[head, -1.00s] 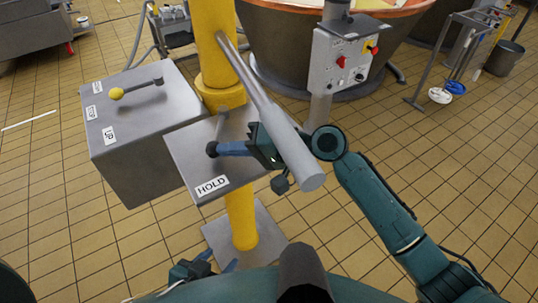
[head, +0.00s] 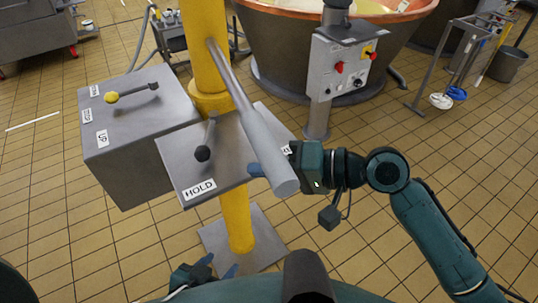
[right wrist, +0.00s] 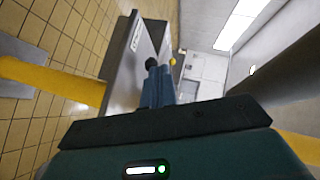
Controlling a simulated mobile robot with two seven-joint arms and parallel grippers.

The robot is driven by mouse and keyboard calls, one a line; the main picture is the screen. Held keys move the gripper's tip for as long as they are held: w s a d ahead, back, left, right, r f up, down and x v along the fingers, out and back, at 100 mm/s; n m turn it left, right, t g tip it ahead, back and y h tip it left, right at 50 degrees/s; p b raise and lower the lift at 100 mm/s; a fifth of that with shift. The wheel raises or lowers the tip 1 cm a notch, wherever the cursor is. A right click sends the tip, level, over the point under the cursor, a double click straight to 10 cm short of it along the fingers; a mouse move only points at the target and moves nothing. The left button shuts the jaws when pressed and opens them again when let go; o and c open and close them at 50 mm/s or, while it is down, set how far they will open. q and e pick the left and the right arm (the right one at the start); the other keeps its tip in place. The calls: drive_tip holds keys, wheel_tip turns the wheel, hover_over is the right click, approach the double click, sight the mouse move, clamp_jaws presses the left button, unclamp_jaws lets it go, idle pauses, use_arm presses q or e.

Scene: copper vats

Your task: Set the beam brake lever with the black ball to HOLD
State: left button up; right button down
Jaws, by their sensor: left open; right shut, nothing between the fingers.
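The beam brake lever has a black ball (head: 203,153) at its end and leans toward the front side of its grey box (head: 178,152). The white HOLD label (head: 199,189) is on the box's front edge, just below the ball. My right gripper (head: 254,170) is right of the ball and apart from it, its fingers shut and partly hidden behind the grey beam handle (head: 268,150). In the right wrist view the shut blue fingers (right wrist: 157,80) point toward the black ball (right wrist: 151,62). My left gripper (head: 213,266) is open, low at the bottom, away from the box.
Another grey box (head: 135,150) with a yellow-ball lever (head: 111,97) and an UP label stands at the left. A yellow post (head: 236,222) rises behind the lever box. A control panel (head: 342,68) and copper vat (head: 285,50) stand behind. Tiled floor at right is open.

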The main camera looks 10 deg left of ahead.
drive_tip(key=d+f+m+t+h, duration=0.2)
drive_tip(key=d+f+t+h, duration=0.45)
drive_tip(key=f, duration=0.75)
drive_tip(key=s+d+f+n+t+h, duration=0.2)
drive_tip(key=s+d+f+h, duration=0.3)
drive_tip(key=s+d+f, duration=0.3)
drive_tip(key=d+f+n, duration=0.1)
drive_tip(key=d+f, duration=0.2)
drive_tip(key=d, duration=0.2)
drive_tip(key=shift+s+f, duration=0.15)
drive_tip(key=shift+s, duration=0.25)
